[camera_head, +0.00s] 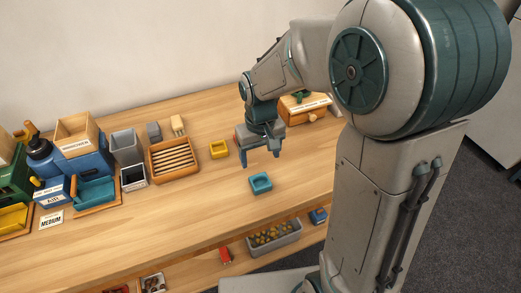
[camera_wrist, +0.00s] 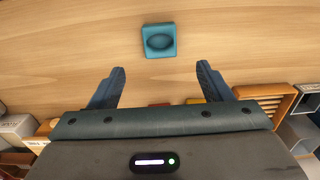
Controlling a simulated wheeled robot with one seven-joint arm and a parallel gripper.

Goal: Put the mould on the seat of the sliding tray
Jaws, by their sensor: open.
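A teal square mould (camera_head: 260,183) with an oval hollow lies alone on the wooden table. It also shows in the wrist view (camera_wrist: 158,40), beyond my fingertips and between their lines. My gripper (camera_head: 261,160) is open and empty, above the table and behind the mould in the head view; its two blue fingers stand wide apart in the wrist view (camera_wrist: 160,75). A yellow square mould (camera_head: 219,149) lies to the left of my gripper. A teal tray (camera_head: 95,191) sits in front of a blue machine at the left; I cannot tell for sure that it is the sliding tray.
A slatted wooden tray (camera_head: 173,163), grey bins (camera_head: 127,147) and a MEDIUM card (camera_head: 51,220) stand left of the yellow mould. A wooden box (camera_head: 305,107) stands behind my gripper. The front middle of the table is clear. A grey crate (camera_head: 274,239) is on the lower shelf.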

